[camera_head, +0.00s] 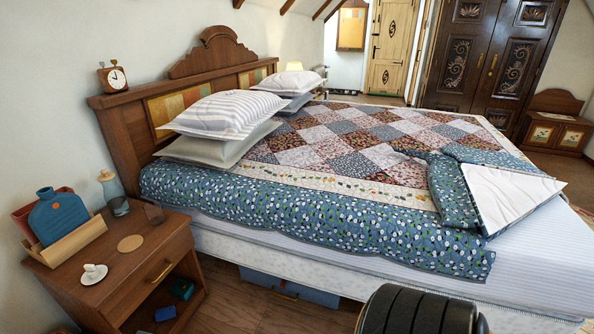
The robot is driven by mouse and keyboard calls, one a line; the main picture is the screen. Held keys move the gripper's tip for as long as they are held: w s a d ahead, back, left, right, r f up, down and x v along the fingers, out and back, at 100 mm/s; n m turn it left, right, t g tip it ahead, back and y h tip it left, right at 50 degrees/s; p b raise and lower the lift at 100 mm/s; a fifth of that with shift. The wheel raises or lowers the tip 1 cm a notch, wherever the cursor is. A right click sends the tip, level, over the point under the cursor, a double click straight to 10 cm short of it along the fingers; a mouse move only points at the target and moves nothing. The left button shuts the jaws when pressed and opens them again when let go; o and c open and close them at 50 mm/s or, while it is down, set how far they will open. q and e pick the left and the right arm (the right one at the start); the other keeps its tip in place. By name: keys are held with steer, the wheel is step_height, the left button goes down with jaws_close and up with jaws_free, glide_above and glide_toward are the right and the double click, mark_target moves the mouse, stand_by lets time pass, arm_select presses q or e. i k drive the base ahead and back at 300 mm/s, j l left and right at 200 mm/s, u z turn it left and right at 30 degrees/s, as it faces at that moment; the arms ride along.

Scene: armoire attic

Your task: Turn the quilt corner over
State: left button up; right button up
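The patchwork quilt (340,150) lies spread over the bed, with a blue floral border hanging down the near side. Its near corner at the foot end (508,195) is folded back onto the quilt, with the plain white underside facing up. A strip of blue floral fabric (450,190) shows bunched along the fold. Bare white mattress (545,260) shows below and to the right of the folded corner. Neither gripper can be made out, and nothing is seen touching the quilt.
Striped and grey pillows (225,115) lie at the headboard. A nightstand (130,255) at the left holds a cup, a blue bottle, a vase and a coaster. A blue box (290,287) sits under the bed. A dark wardrobe (475,65) stands behind.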

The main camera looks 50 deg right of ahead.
mark_target(499, 198)
steer(key=z, duration=2.35)
steer(key=i+l+u, duration=0.1)
steer(key=l, duration=0.25)
steer(key=i, duration=0.1)
